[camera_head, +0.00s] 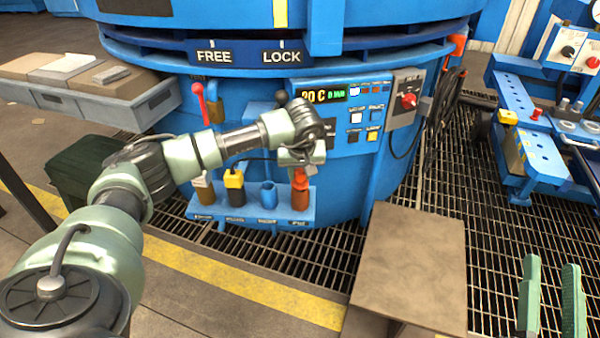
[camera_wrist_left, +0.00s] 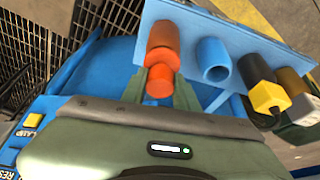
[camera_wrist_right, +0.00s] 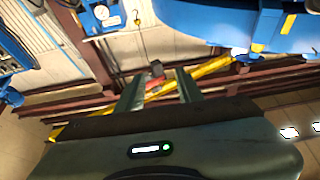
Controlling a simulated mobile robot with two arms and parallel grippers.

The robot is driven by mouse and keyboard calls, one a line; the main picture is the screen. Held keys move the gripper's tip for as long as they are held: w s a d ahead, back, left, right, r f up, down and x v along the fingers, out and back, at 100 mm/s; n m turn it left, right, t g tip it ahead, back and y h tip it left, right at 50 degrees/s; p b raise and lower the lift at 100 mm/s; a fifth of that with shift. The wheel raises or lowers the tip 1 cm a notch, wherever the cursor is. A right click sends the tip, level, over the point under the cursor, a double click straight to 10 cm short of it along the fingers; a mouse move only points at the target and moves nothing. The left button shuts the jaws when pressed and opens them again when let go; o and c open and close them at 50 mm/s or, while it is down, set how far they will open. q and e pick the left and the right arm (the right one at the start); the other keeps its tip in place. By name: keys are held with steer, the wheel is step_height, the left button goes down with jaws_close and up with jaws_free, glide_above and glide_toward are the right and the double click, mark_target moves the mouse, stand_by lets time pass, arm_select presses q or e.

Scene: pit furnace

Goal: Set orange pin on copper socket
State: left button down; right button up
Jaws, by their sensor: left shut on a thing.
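The orange pin (camera_wrist_left: 159,83) is between the fingers of my left gripper (camera_wrist_left: 160,92), which is shut on it. The copper socket (camera_wrist_left: 163,36) is the orange-brown cylinder at the end of the blue rack. In the head view the pin (camera_head: 300,176) is in line above the copper socket (camera_head: 300,199), its lower end at the socket's mouth. I cannot tell how deep it sits. My left gripper (camera_head: 301,162) partly hides it. My right gripper (camera_head: 551,290) is open and empty at the lower right; its spread fingers also show in the right wrist view (camera_wrist_right: 158,92).
The blue rack (camera_head: 225,214) also holds an empty blue socket (camera_head: 268,196), a yellow pin (camera_head: 234,179) in a black socket and a white-topped pin (camera_head: 202,181) in a brown socket. The furnace panel (camera_head: 350,115) is close behind. A brown table (camera_head: 410,260) stands right.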

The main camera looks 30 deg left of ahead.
steer(key=shift+a, duration=0.1)
steer(key=shift+w+f+g+h, duration=0.15)
steer(key=shift+f+g, duration=0.1)
steer(key=shift+f, duration=0.25)
steer(key=shift+w+f+g+h, duration=0.15)
steer(key=shift+f+g, duration=0.1)
steer(key=shift+f, duration=0.25)
steer(key=shift+r, duration=0.15)
arm_select(q)
steer(key=shift+f, duration=0.25)
arm_select(e)
steer(key=shift+s+r+t, duration=0.2)
steer(key=shift+r+t, duration=0.2)
steer(key=shift+r, duration=0.35)
arm_select(q)
steer(key=shift+f, duration=0.35)
arm_select(e)
steer(key=shift+s+r+t+y, duration=0.35)
steer(key=shift+r+t+y, duration=0.05)
steer(key=shift+r, duration=0.1)
arm_select(q)
steer(key=c, duration=1.3)
jaws_free()
steer(key=shift+c, duration=0.2)
